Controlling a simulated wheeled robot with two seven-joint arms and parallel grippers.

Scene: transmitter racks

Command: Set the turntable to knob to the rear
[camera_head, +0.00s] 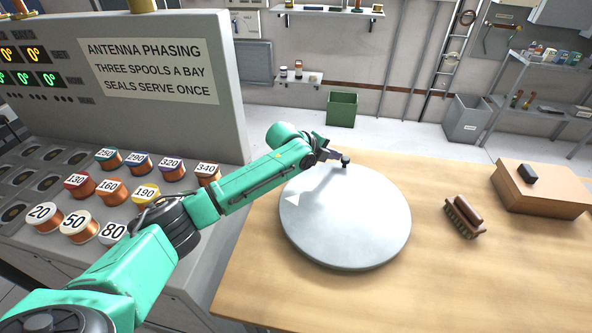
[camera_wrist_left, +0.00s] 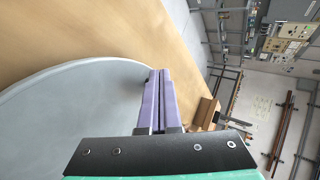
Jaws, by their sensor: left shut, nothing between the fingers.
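The turntable (camera_head: 350,225) is a round grey disc lying flat on the wooden table, with a white triangle mark (camera_head: 292,199) near its left edge. Its dark knob (camera_head: 345,160) stands at the far rim, the rear side as I see it. My left gripper (camera_head: 338,156) is at the far rim, right beside the knob; I cannot tell whether they touch. In the left wrist view the shut purple fingers (camera_wrist_left: 160,98) extend over the disc's edge (camera_wrist_left: 60,110) with nothing between them. The knob does not show there. My right gripper is not in view.
The console (camera_head: 120,100) with several numbered spools is at left. Bare tabletop (camera_head: 430,270) lies at front right.

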